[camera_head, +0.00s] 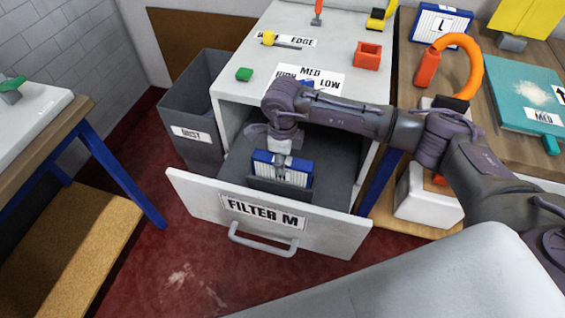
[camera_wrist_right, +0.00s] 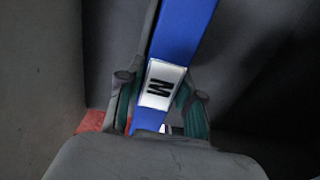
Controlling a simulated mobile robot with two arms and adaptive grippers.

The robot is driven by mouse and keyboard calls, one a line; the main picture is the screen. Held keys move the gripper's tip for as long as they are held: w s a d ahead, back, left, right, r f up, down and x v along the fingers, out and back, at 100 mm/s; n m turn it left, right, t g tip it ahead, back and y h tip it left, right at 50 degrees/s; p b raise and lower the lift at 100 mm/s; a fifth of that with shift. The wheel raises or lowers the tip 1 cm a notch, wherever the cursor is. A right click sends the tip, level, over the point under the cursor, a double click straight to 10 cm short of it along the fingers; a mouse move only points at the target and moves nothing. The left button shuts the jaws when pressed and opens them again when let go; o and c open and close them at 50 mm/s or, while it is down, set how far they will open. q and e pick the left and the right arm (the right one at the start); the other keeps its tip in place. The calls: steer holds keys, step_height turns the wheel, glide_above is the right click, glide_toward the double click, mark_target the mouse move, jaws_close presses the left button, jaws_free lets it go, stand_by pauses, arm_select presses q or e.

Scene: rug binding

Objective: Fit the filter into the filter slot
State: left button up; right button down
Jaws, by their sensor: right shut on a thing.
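A blue-framed filter (camera_head: 268,166) with a white pleated face stands upright inside the open drawer labelled FILTER M (camera_head: 190,194). My right gripper (camera_head: 283,150) reaches down into the drawer from above and is shut on the filter's top edge. In the right wrist view the filter (camera_wrist_right: 184,30) shows as a blue bar with a white M label, and the green-padded fingers of my right gripper (camera_wrist_right: 160,108) lie on both sides of it. A dark block or holder (camera_head: 292,188) is at the filter's lower front. Whether the filter rests on the drawer floor I cannot tell. My left gripper is not in view.
A second filter marked L (camera_head: 441,25) stands on the wooden table at the right, near an orange hose (camera_head: 468,62) and a teal board (camera_head: 520,95). A grey bin labelled DUST (camera_head: 190,100) stands left of the drawer. A red open box (camera_head: 367,56) sits on the cabinet top.

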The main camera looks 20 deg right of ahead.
steer(key=shift+f, duration=0.65)
steer(key=shift+f, duration=0.15)
steer(key=c, duration=0.7)
jaws_free()
steer(key=shift+c, duration=0.2)
